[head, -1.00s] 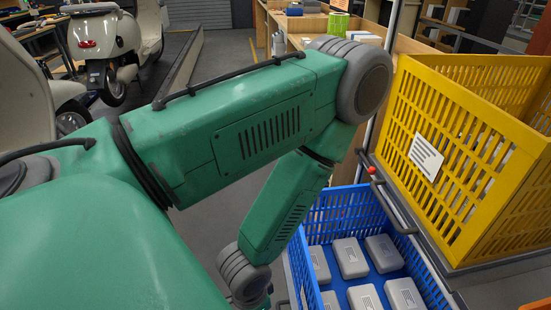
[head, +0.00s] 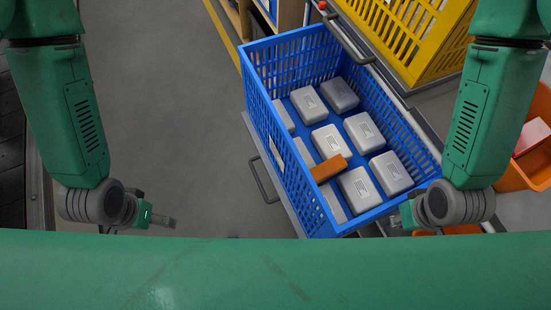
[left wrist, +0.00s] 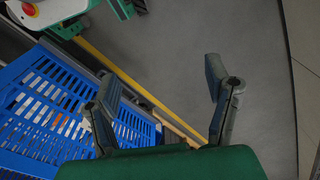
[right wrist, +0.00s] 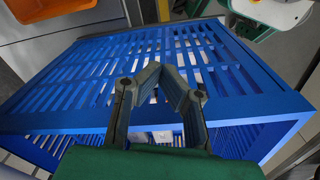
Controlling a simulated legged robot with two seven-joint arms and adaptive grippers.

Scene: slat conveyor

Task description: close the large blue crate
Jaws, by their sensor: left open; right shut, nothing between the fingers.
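The large blue crate (head: 302,68) stands in the middle of the head view with its top open and slotted walls. Several grey boxes (head: 327,140) and one orange-brown block (head: 329,168) lie in it. My right gripper (head: 393,222) is at the crate's near right corner. In the right wrist view, the right gripper's fingertips (right wrist: 152,68) meet with nothing between them, in front of blue slotted walls (right wrist: 215,60). My left gripper (head: 165,220) is left of the crate, apart from it, open and empty. The left wrist view shows its spread fingers (left wrist: 160,85) and the crate (left wrist: 60,105) to the left. I see no lid.
A yellow crate (head: 405,35) stands behind the blue crate, to the right. An orange bin (head: 535,160) is at the right edge. A dark handle (head: 263,180) sticks out left of the blue crate. The grey floor (head: 185,110) to the left is clear.

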